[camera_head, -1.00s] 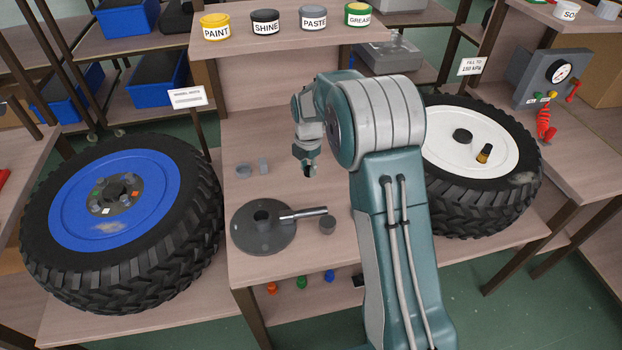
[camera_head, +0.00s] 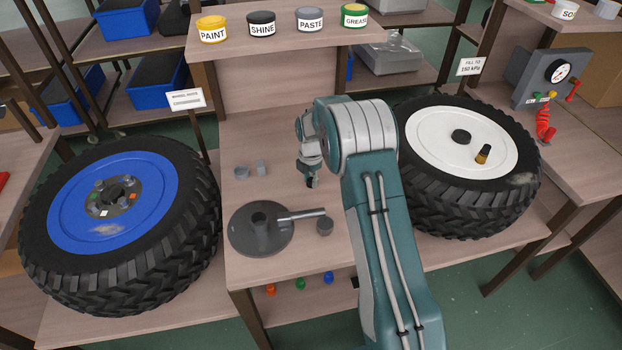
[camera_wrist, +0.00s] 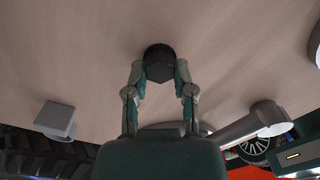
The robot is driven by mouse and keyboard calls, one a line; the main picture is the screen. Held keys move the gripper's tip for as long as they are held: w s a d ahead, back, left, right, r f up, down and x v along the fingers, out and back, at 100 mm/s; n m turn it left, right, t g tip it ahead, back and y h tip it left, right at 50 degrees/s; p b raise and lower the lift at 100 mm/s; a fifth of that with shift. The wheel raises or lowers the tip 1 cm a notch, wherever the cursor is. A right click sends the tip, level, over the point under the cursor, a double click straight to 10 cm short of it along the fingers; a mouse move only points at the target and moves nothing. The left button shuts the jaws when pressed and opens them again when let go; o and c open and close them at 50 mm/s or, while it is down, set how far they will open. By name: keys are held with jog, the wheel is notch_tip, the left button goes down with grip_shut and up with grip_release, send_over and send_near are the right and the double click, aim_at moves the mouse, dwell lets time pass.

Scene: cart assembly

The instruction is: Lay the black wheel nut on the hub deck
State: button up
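The blue wheel (camera_head: 70,215) at left has a grey hub (camera_head: 124,204) with several small coloured squares. A flat dark grey disc (camera_head: 245,240) with a raised centre lies on the bench. I cannot tell which of these is the hub deck.
A wheel with a white disc (camera_head: 425,135) stands right.

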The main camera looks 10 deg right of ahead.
jog(key=o, duration=0.4)
jog(key=shift+a, duration=0.45)
jog(key=shift+d, duration=0.1)
